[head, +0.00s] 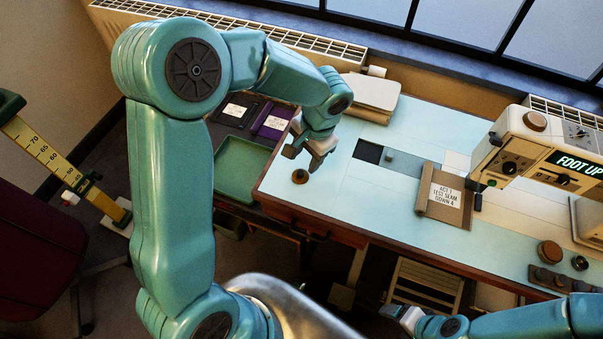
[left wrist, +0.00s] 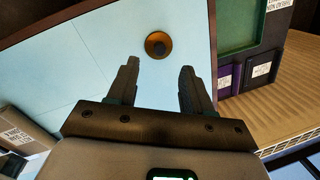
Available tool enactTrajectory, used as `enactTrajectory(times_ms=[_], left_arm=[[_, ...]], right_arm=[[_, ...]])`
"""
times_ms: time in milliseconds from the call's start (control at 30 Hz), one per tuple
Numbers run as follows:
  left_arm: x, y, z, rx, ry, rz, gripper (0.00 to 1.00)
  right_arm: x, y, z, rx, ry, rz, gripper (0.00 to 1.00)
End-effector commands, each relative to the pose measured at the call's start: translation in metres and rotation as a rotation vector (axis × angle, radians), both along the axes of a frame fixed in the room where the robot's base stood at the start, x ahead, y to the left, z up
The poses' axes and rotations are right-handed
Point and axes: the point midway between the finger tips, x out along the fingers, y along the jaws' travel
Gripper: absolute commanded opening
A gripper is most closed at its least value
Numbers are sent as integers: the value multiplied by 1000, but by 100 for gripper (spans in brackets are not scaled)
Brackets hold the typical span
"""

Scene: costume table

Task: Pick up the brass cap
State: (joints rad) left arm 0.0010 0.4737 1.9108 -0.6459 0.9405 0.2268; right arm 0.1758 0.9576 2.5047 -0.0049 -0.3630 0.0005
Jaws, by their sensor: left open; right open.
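The brass cap (head: 300,176) is a small round brass piece with a dark centre, on the light blue tabletop (head: 340,200) near its left corner. My left gripper (head: 305,160) is above the table just beyond the cap. In the left wrist view the cap (left wrist: 158,45) lies past the fingertips and between their lines, apart from both fingers. My left gripper (left wrist: 158,65) is open and empty there. My right gripper (head: 393,312) is low at the bottom of the head view, away from the cap, with its fingers small and partly dark.
A sewing machine (head: 540,145) with a lit "FOOT UP" display stands at the right. A labelled brown folder (head: 444,198) lies mid-table. Folded cloth (head: 370,95) lies at the back. A green tray (head: 240,168) is left of the table. The tabletop around the cap is clear.

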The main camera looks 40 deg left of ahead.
Motion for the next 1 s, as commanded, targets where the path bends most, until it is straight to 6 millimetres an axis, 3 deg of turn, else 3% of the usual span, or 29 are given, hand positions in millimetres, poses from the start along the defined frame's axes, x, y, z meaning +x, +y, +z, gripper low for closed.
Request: enactTrajectory(times_ms=[167,500,767,900,933,1000], left_arm=[[0,2,-13,0,0,0,50],[-4,8,-60,-1,1,0,50],[-3,9,-62,0,-1,0,50],[-3,9,-62,0,-1,0,5],[-3,9,-62,0,-1,0,0],[-3,9,-62,0,-1,0,0]], right_arm=[[0,0,0,0,0,0,76],[0,0,2,0,0,0,76],[0,0,2,0,0,0,76],[0,0,2,0,0,0,76],[0,0,2,0,0,0,76],[0,0,2,0,0,0,76]])
